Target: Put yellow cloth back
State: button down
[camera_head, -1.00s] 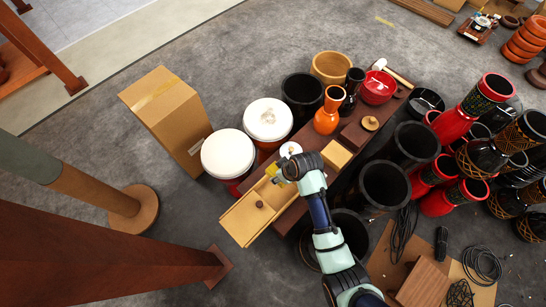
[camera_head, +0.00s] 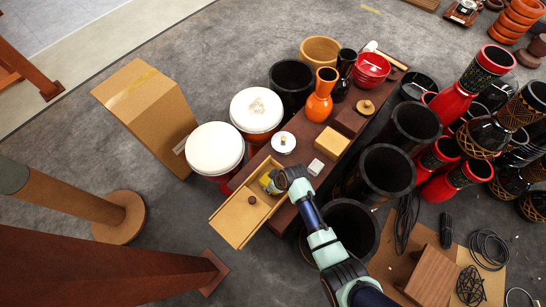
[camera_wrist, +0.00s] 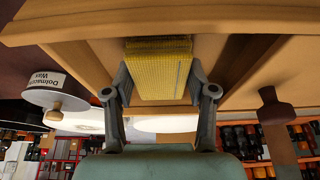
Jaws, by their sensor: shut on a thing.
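The yellow cloth (camera_wrist: 158,70) is a woven, folded pad between my fingertips in the wrist view. In the head view, only a small yellow patch (camera_head: 267,182) of it shows beside my gripper (camera_head: 272,184). My gripper is shut on the cloth; its two fingers also show in the wrist view (camera_wrist: 160,85). An open light-wood drawer (camera_head: 233,225) extends from the dark brown bench. The gripper and cloth are over the drawer's inner end, beside the bench edge. I cannot tell whether the cloth touches the drawer floor.
A brown knob-like piece (camera_head: 251,200) is at the drawer. The bench (camera_head: 300,128) holds a labelled tin (camera_head: 283,142), a white block (camera_head: 316,167), a wooden block (camera_head: 332,143) and an orange vase (camera_head: 321,97). White-topped drums (camera_head: 214,150) and black drums (camera_head: 386,172) stand close by.

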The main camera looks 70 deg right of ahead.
jog(key=shift+f, duration=0.8)
jog(key=shift+c, duration=1.8)
grip_release()
jog(key=p+v, duration=0.6)
jog(key=v, duration=0.6)
jog(key=shift+r+p, duration=0.25)
jog(key=shift+p, duration=0.15)
